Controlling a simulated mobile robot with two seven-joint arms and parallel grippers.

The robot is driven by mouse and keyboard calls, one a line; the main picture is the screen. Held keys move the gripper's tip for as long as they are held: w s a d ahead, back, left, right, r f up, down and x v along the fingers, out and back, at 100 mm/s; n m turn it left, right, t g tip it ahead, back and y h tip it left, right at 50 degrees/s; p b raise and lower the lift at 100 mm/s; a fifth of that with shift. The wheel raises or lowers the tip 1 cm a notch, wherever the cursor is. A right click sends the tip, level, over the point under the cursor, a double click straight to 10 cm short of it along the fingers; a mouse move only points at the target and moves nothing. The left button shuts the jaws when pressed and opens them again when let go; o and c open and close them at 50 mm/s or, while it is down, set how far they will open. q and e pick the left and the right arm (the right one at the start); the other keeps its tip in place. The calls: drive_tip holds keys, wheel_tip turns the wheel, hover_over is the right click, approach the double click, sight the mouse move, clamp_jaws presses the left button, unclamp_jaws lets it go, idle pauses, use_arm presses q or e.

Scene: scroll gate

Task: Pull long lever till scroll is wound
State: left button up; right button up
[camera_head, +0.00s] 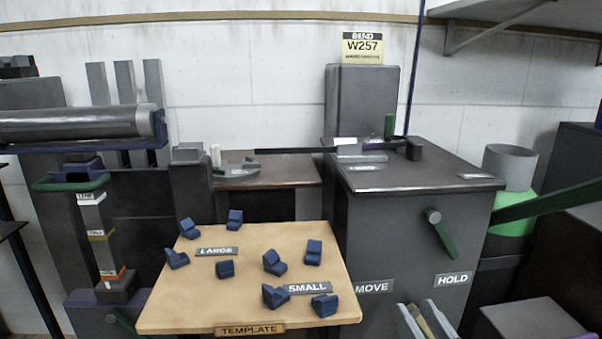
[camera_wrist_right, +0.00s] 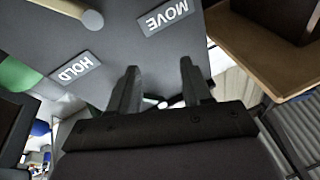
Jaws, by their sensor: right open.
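A grey cabinet (camera_head: 400,215) labelled MOVE and HOLD bears a flat bending setup on top. A long thin dark bar (camera_head: 300,150) runs across it towards a hooked grey former (camera_head: 238,168) on the bench at left. A short green lever (camera_head: 440,232) hangs from a pivot on the cabinet front, and a longer green bar (camera_head: 545,203) enters from the right. I cannot tell which is the long lever. My right gripper (camera_head: 415,308) is open and empty, low before the cabinet; in the wrist view its fingers (camera_wrist_right: 158,85) are apart below the labels. My left gripper is out of view.
A wooden template board (camera_head: 200,290) with several blue blocks (camera_head: 272,262) stands left of my right gripper. A grey box (camera_head: 530,318) is low at right. A thin blue upright rod (camera_head: 414,70) rises behind the cabinet top. A roller (camera_head: 75,122) lies far left.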

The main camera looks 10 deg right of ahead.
drive_tip(key=s+a+f+n+g+y, duration=0.25)
drive_tip(key=s+a+f+g, duration=0.2)
drive_tip(key=a, duration=0.35)
drive_tip(key=s+a+f+n+g+y, duration=0.2)
drive_tip(key=s+a+f+g+y, duration=0.3)
drive_tip(key=a, duration=0.4)
use_arm(q)
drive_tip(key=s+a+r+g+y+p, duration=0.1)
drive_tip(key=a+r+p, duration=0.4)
drive_tip(key=p, duration=1.1)
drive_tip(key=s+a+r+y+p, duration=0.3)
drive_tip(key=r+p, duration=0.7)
drive_tip(key=p, duration=0.7)
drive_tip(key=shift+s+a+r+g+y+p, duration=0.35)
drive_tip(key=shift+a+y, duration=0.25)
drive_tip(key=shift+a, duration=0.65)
use_arm(e)
drive_tip(key=s+d+r+h, duration=0.3)
drive_tip(key=d+r+h, duration=0.3)
drive_tip(key=d+r, duration=0.5)
wheel_tip(320, 180, up, 4)
drive_tip(key=shift+s+f+g+h, duration=0.15)
drive_tip(key=shift+s+g+h, duration=0.05)
drive_tip(key=shift+g+h, duration=0.2)
drive_tip(key=shift+m, duration=0.25)
